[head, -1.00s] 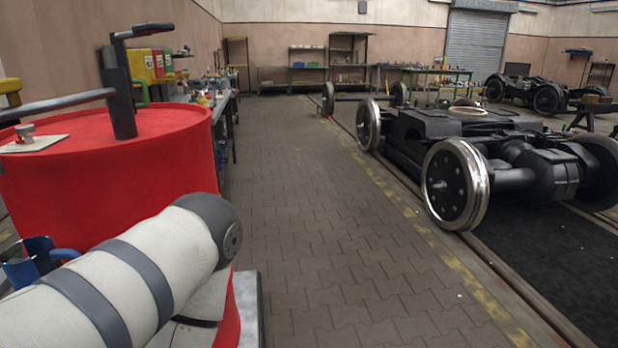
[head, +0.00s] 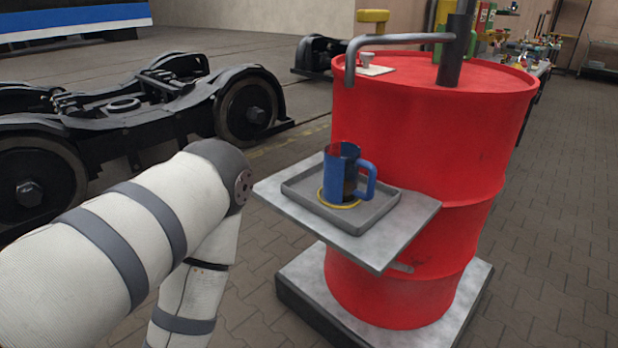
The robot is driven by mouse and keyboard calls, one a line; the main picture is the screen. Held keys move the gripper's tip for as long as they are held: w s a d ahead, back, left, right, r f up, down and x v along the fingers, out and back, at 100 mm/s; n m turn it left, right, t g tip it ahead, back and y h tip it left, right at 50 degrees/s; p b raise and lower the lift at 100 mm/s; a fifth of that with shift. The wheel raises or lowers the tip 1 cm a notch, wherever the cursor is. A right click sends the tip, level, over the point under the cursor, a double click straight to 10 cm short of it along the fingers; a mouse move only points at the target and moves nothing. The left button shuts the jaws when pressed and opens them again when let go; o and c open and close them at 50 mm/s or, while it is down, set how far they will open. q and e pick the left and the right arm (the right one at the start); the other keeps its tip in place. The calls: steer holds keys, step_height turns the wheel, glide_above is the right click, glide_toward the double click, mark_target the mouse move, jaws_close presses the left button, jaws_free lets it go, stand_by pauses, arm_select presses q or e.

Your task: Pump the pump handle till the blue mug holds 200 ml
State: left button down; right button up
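The blue mug (head: 334,178) stands upright on a yellow ring (head: 339,199) in a grey tray (head: 383,208), its handle to the right. A dark strip shows on the mug's side; I cannot read its level. The red drum (head: 432,130) stands behind the tray. Its dark pump post (head: 450,62) rises from the lid, and a bent spout (head: 404,40) runs left from it and points down above the mug. My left arm comes in from the left, but neither gripper is in view.
The tray rests on a grey shelf (head: 422,218) at the drum's front. The drum stands on a low platform (head: 445,320). A small knob on a pale plate (head: 376,70) sits on the lid. A black bogie (head: 130,110) stands at left. Paved floor is open at right.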

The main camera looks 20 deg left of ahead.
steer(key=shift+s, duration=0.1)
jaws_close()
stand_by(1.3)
